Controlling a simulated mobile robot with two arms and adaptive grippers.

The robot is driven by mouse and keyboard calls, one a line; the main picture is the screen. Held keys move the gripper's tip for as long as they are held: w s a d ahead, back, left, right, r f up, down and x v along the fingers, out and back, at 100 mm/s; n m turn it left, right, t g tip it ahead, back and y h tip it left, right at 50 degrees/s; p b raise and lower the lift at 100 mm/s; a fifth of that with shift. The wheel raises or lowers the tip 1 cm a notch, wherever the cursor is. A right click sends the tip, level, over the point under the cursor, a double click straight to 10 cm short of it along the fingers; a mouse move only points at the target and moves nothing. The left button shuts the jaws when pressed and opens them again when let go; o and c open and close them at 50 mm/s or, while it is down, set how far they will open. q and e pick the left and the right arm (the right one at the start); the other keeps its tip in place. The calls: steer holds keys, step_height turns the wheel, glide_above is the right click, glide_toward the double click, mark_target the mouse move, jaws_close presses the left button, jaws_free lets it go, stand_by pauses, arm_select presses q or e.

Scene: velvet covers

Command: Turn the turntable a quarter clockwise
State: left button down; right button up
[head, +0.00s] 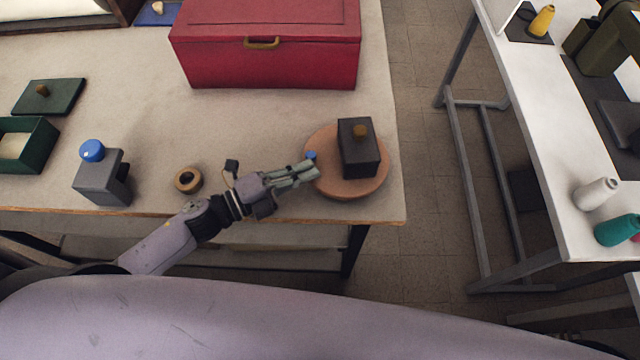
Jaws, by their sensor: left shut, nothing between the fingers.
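The turntable (345,188) is a round, flat, terracotta-coloured disc near the table's right front corner. A dark box with a brown knob on top (358,150) stands on it, right of its middle. A small blue peg (311,155) shows at the disc's left rim. My left gripper (314,171) is shut and empty, its fingertips at the left edge of the disc, just below the blue peg. I cannot tell whether they touch the peg or the disc. My right gripper is out of view.
A red chest (266,50) stands behind. A tape roll (188,180) and a grey block with a blue knob (101,175) lie left of the gripper. A green box (40,150) and its lid (48,97) are far left. Beyond an aisle is a white table (560,150).

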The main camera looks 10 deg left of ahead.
arm_select(q)
steer(key=shift+w+a, duration=0.25)
steer(key=shift+w, duration=0.05)
stand_by(0.7)
